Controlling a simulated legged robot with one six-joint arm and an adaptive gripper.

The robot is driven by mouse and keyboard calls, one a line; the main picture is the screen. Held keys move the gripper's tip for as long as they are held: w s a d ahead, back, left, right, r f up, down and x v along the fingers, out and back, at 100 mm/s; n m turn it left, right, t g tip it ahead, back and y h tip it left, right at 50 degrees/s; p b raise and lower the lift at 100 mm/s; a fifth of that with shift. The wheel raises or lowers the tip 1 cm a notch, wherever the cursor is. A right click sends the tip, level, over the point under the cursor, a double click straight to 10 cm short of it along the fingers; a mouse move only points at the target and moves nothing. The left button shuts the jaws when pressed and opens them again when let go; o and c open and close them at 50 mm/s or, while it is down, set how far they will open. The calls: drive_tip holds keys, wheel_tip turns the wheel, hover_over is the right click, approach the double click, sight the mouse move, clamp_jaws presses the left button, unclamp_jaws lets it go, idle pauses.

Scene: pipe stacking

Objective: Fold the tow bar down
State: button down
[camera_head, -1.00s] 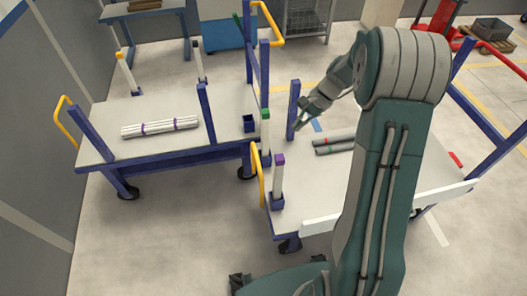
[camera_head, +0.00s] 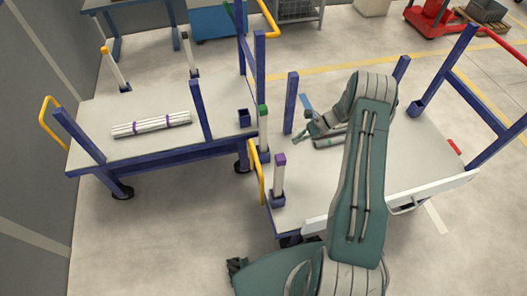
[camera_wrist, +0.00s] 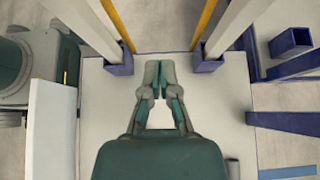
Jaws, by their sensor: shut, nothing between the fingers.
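The yellow loop bar (camera_head: 254,172), which I take as the tow bar, stands upright at the left end of the right cart. In the wrist view its two yellow sides (camera_wrist: 203,22) run up past the posts at the top. My gripper (camera_head: 298,140) is over the right cart's deck (camera_head: 310,182), to the right of the bar and apart from it. In the wrist view, my gripper (camera_wrist: 160,72) has its fingertips together with nothing between them, and points toward the space between the two posts. The bar's lower end is partly hidden by posts.
A purple-capped post (camera_head: 279,172) and a green-capped post (camera_head: 263,130) flank the bar. Grey pipes (camera_head: 328,142) lie by my gripper, partly hidden by my arm. The left cart (camera_head: 90,160) carries a white pipe bundle (camera_head: 150,124). Floor between the carts is clear.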

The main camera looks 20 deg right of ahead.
drive_tip(key=a+r+x, duration=0.1)
drive_tip(key=r+x, duration=0.1)
drive_tip(key=x, duration=1)
drive_tip(key=shift+a, duration=0.65)
drive_tip(key=shift+a, duration=0.1)
